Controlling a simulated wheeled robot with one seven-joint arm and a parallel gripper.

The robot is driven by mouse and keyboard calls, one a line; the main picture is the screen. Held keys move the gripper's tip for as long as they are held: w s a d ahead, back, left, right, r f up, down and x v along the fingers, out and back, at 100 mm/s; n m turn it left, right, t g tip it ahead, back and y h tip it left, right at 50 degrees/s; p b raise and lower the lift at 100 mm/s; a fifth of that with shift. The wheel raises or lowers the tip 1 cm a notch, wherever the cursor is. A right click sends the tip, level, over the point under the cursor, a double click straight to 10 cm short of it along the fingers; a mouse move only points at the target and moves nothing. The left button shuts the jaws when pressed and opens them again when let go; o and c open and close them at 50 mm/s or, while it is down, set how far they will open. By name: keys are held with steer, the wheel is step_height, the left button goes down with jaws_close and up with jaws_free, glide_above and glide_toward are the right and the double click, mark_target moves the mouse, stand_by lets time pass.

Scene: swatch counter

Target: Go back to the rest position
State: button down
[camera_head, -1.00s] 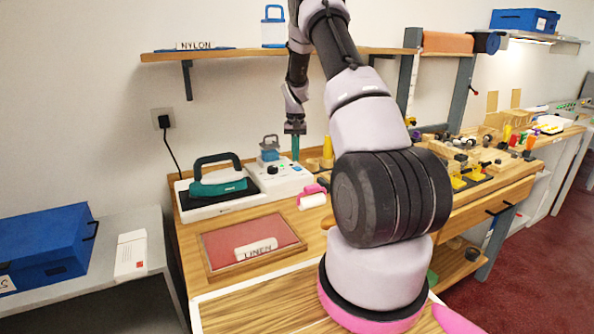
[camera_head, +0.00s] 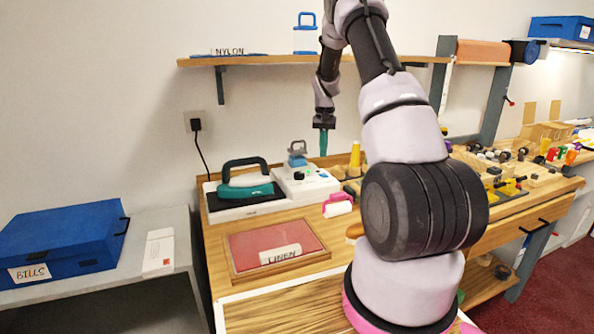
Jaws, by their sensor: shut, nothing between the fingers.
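My gripper (camera_head: 323,147) hangs at the end of my arm, pointing down, in front of the wall and below the shelf. Its teal fingers are together with nothing visible between them. My arm's thick lower links hide part of the counter on the right.
A teal iron (camera_head: 246,185) stands on its base at the counter's back left. A shelf (camera_head: 270,60) runs above. A blue BILLS box (camera_head: 62,240) is on the left side table.

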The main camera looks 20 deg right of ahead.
steer(key=s+a+r+t, duration=0.1)
steer(key=s+a+r, duration=0.2)
steer(key=s+r, duration=0.35)
steer(key=s+a+r+t, duration=0.1)
steer(key=s+a+r, duration=0.25)
steer(key=r, duration=0.55)
steer(key=s+a+r+t, duration=0.1)
steer(key=s+a+r, duration=0.3)
steer(key=r, duration=0.4)
steer(key=s+a+r+t, duration=0.1)
steer(key=s+a, duration=0.1)
steer(key=s, duration=0.5)
steer(key=s+a+r+n+t+y, duration=0.1)
steer(key=s+a+r, duration=0.1)
steer(key=s, duration=0.6)
steer(key=s+a+r+t+y, duration=0.1)
steer(key=s+a+r+t, duration=0.1)
steer(key=s, duration=0.6)
steer(key=shift+a+r, duration=0.15)
steer(key=shift+a, duration=0.75)
steer(key=shift+w, duration=0.1)
